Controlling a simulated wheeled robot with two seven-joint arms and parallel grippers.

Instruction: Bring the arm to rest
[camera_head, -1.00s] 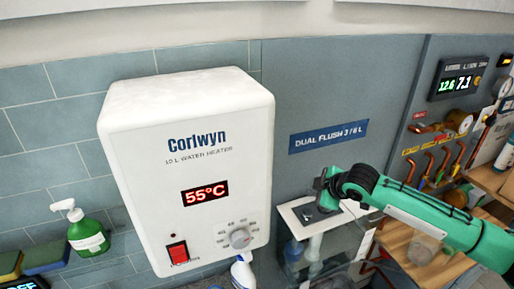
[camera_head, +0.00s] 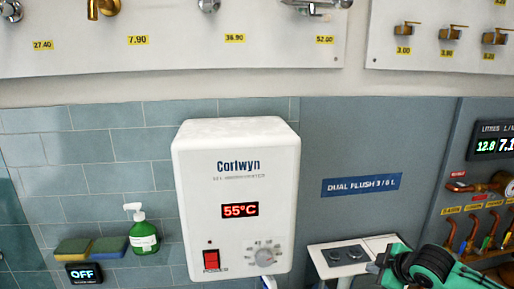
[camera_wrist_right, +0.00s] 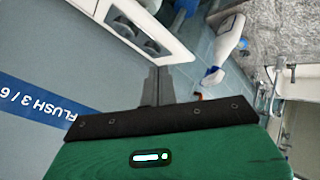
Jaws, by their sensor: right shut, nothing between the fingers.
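My right gripper (camera_head: 381,264) shows at the lower right of the head view, at the right end of the white dual flush box (camera_head: 326,269). Its green and black arm comes in from the lower right corner. In the right wrist view the dark fingers (camera_wrist_right: 158,86) are together with nothing between them. The flush box (camera_wrist_right: 171,53) with its two dark round buttons is beyond them, upper left. Whether the gripper touches the box I cannot tell. My left gripper is in neither view.
A white Corlwyn water heater (camera_head: 237,200) reads 55°C on the wall. Left of it are a green soap bottle (camera_head: 143,237) and sponges (camera_head: 74,248). Copper pipe valves (camera_head: 471,234) are at the right. Taps with price labels hang above.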

